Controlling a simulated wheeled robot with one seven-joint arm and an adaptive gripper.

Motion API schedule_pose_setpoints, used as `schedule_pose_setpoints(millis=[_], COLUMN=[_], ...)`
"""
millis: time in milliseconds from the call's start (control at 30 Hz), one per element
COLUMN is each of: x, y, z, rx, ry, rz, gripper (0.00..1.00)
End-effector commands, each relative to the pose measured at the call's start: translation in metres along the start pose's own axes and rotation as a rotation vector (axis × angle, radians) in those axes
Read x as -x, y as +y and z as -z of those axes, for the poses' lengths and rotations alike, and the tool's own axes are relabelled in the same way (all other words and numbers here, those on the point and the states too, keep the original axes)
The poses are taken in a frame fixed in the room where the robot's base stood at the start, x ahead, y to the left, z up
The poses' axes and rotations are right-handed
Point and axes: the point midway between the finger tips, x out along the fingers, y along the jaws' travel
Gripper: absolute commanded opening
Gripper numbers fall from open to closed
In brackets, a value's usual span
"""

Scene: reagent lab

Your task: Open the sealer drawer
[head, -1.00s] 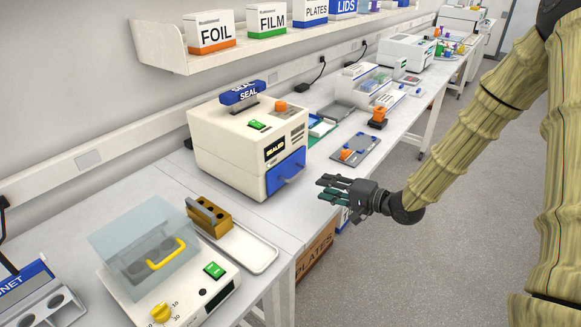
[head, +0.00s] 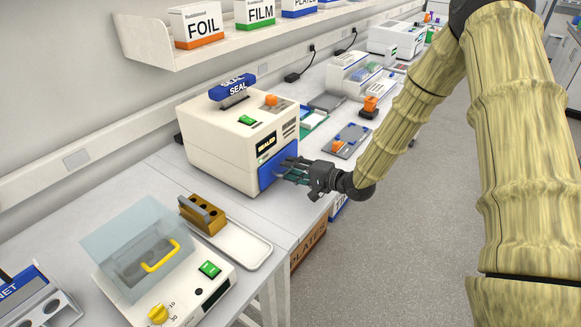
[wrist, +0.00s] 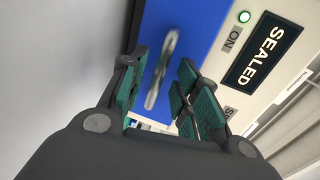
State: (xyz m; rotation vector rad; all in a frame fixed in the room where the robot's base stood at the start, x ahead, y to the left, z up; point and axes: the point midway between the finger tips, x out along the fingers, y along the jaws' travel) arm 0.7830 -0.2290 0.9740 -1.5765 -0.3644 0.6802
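The sealer (head: 222,146) is a cream box with a blue SEAL handle on top and a SEALED label on its front. Its blue drawer front (head: 266,178) looks flush with the body. My gripper (head: 290,172) is right in front of the drawer. In the wrist view the drawer front (wrist: 200,22) has a grey bar handle (wrist: 161,68). My gripper (wrist: 165,88) is open, its green-padded fingers on either side of the handle with gaps showing. Whether a finger touches the handle cannot be told.
A white device with a clear lid (head: 140,248) and a white tray (head: 240,244) with a brown block (head: 205,213) stand nearer on the bench. A grey plate with orange parts (head: 346,140) lies beyond the sealer. The floor at right is clear.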

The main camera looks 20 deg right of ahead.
Motion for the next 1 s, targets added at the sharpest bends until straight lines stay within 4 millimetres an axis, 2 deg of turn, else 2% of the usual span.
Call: schedule_pose_setpoints(millis=[133,433,467,600,633,1000], x=[-0.0082,-0.0085,-0.0085,-0.0085,-0.0085,-0.01], y=[0.0,0.0004,0.0004,0.0004,0.0004,0.0001], z=[-0.001,0.0002,0.0001,0.0001,0.0001,-0.0052], rx=[-0.001,-0.001,-0.001,-0.001,-0.001,0.001], ry=[-0.001,0.0,0.0,0.0,0.0,-0.01], rz=[0.0,0.0,0.0,0.0,0.0,0.0], gripper=[0.31,0.31,0.28,0.02,0.0,0.0])
